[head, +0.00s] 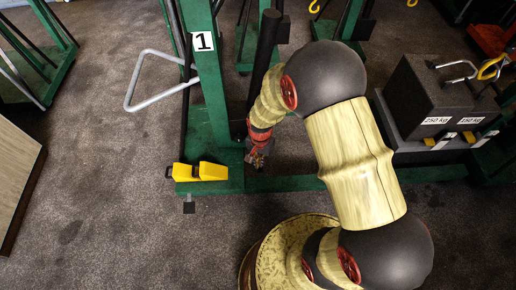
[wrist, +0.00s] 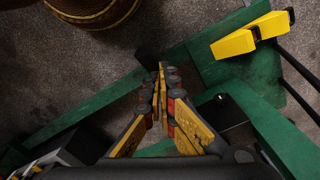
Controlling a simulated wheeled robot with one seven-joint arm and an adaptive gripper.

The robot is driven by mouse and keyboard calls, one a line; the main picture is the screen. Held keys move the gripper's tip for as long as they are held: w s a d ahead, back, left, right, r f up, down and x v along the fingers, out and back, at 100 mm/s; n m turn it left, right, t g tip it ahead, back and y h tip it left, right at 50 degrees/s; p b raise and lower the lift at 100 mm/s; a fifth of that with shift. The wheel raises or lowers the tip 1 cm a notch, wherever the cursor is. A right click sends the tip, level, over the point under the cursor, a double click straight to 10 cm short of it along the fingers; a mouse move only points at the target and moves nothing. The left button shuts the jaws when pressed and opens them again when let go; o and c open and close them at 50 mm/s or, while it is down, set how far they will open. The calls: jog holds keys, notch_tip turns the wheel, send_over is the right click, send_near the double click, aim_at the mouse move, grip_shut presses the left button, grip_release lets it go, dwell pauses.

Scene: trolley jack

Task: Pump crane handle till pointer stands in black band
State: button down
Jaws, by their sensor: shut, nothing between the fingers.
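The crane is a green frame (head: 210,100) with a white "1" plate in the head view. A thick black cylinder (head: 265,55) stands beside its post; I cannot tell whether this is the pump handle. A grey triangular bar (head: 150,85) sticks out to the left of the post. My gripper (head: 257,160) points down low beside the post, just above the green base. In the wrist view my gripper (wrist: 161,68) is shut and empty, with green beams (wrist: 85,118) below it. I can make out neither a pointer nor a black band.
A yellow block-shaped part (head: 200,172) sits on the green base's left end. A wooden panel (head: 15,175) is at far left. Carpet at the lower left is clear.

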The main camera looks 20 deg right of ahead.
jog(key=shift+f, duration=0.1)
jog(key=shift+f+b, duration=3.7)
jog(key=shift+f, duration=4.55)
notch_tip(320, 180, up, 18)
jog(key=p, duration=1.3)
jog(key=shift+f+p, duration=0.15)
jog(key=shift+p, duration=0.25)
